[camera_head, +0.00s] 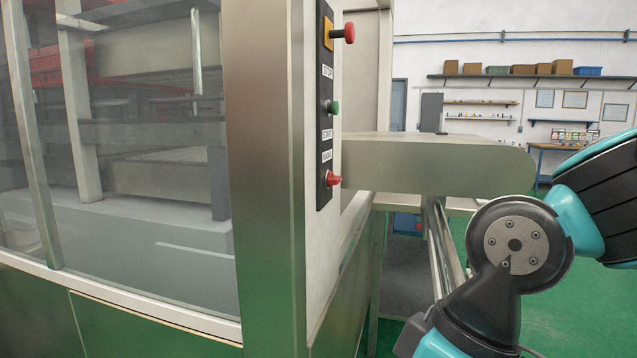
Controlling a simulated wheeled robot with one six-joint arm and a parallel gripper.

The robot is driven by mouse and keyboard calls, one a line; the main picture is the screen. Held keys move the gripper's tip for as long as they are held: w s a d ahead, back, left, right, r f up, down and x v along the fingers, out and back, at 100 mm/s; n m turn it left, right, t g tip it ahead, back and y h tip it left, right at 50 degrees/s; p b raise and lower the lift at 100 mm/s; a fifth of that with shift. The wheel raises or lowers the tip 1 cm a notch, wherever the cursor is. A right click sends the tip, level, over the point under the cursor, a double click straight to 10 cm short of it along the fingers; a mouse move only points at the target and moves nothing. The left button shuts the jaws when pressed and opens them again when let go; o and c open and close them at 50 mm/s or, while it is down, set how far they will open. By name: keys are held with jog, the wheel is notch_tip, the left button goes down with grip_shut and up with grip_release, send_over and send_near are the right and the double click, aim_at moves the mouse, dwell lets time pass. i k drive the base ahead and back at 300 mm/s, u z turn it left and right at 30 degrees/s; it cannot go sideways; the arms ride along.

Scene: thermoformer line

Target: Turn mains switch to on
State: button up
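A narrow black control panel (323,115) is fixed upright on the side of the machine's pale corner post. At its top is a red mushroom button (349,33) on a yellow plate. A green button (334,107) is in the middle. A red knob (333,180) is at the bottom, under small white labels. The labels are too small and slanted to read surely, so I cannot tell for certain which control is the mains switch or its setting. My gripper is out of view; only black and teal links of my arm show at the lower right.
The machine's glazed enclosure (120,150) fills the left. A grey rounded machine part (440,165) juts right behind the panel, with a metal rail below it. Shelves with boxes (530,76) are on the far wall. Green floor is clear at the right.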

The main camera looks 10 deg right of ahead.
aim_at(332, 179)
jog(key=k, duration=0.5)
jog(key=z, duration=1.85)
jog(key=i, duration=1.3)
jog(key=u, duration=2.1)
